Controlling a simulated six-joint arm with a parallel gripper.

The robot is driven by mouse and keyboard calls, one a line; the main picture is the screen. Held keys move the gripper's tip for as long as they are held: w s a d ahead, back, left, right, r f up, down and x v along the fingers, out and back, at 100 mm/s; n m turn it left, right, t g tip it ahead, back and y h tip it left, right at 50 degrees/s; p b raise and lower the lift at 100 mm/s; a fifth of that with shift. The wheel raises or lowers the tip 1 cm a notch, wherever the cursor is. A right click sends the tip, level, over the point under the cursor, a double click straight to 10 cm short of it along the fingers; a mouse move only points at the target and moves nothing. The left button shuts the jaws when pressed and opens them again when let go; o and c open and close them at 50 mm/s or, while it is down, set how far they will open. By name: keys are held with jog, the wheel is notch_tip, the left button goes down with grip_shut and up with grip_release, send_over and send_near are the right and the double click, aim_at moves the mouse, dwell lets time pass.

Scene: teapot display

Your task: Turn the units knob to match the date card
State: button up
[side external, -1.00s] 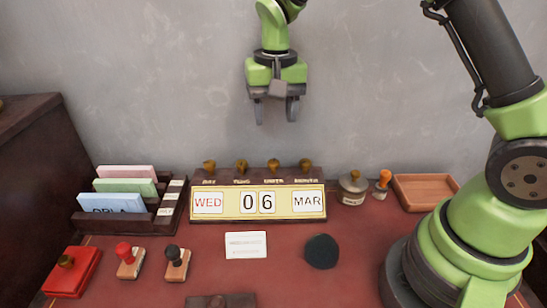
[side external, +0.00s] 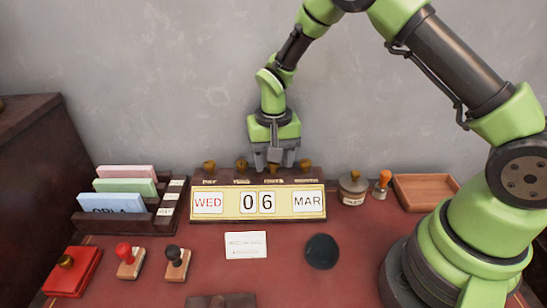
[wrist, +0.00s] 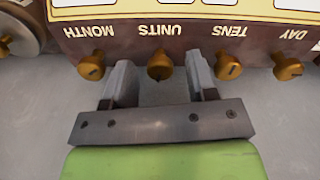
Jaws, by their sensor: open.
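The calendar block (side external: 283,200) reads WED, 06, MAR. Brass knobs stand along its top, marked DAY, TENS, UNITS and MONTH. My gripper (side external: 273,164) points down over the units position, open, with a finger on either side of the knob and gaps showing. The tens knob (wrist: 228,65) is just outside one finger, and the month knob (wrist: 91,66) is outside the other. The white date card (side external: 246,245) lies in front of the calendar; its print is too small to read.
A card rack (side external: 168,212) stands left of the calendar. A dark round pad (side external: 321,251), two stamps and a red box (side external: 72,272) lie in front.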

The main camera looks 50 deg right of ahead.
jog(key=c, duration=0.9)
jog(key=n, duration=0.5)
jog(key=o, duration=0.9)
notch_tip(320, 180, up, 10)
